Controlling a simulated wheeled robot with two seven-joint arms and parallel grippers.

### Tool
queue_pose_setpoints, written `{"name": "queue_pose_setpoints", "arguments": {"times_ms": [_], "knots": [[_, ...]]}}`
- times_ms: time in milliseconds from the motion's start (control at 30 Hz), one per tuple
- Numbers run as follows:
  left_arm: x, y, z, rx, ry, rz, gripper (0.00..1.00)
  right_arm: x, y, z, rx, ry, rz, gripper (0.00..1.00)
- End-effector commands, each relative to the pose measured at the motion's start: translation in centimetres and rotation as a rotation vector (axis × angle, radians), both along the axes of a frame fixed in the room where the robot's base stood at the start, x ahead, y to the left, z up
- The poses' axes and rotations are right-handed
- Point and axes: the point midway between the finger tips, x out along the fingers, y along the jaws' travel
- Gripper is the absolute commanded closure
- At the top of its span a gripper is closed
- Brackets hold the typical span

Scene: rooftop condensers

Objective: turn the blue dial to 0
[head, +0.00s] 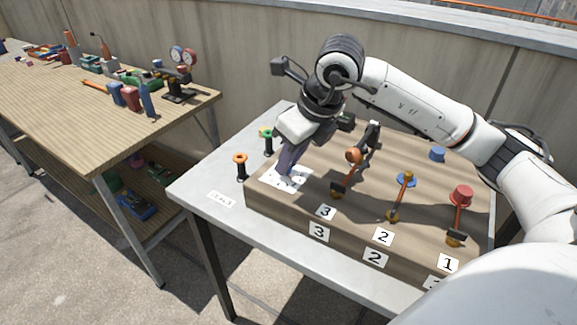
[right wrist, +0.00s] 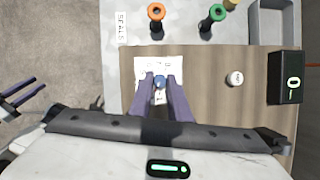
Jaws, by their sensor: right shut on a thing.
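The blue dial (right wrist: 159,82) sits on a white card (right wrist: 143,66) with small dark marks too blurred to read. My right gripper (right wrist: 160,88) points down at it, its two purple fingers shut on either side of the dial. In the head view my right gripper (head: 286,176) comes down over the white card (head: 301,182) at the left end of the wooden block; the dial is hidden there. A black box (right wrist: 288,88) shows a green lit sign like a 0. What looks like my left gripper (right wrist: 22,94) shows at the wrist view's left edge; its opening is unclear.
On the wooden block (head: 284,207) stand levers with orange, blue and red parts (head: 460,195) beside numbered cards. An orange-topped spool (head: 240,160) and a green-topped one (head: 267,134) stand left of it. A wooden workbench (head: 60,100) with tools stands at left.

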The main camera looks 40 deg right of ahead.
Motion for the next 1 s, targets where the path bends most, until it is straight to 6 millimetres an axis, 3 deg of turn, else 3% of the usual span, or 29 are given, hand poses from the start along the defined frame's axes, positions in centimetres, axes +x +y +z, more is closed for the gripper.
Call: {"name": "queue_pose_setpoints", "arguments": {"times_ms": [200,1000], "knots": [[-0.02,-0.16,-0.73,0.000,0.005,-0.002,0.69,0.15,-0.27,0.01,0.001,-0.003,0.200,1.00],[-0.33,-0.15,-0.21,-0.003,0.009,0.001,0.69,0.49,-0.51,0.22,0.001,-0.002,0.863,1.00]]}}
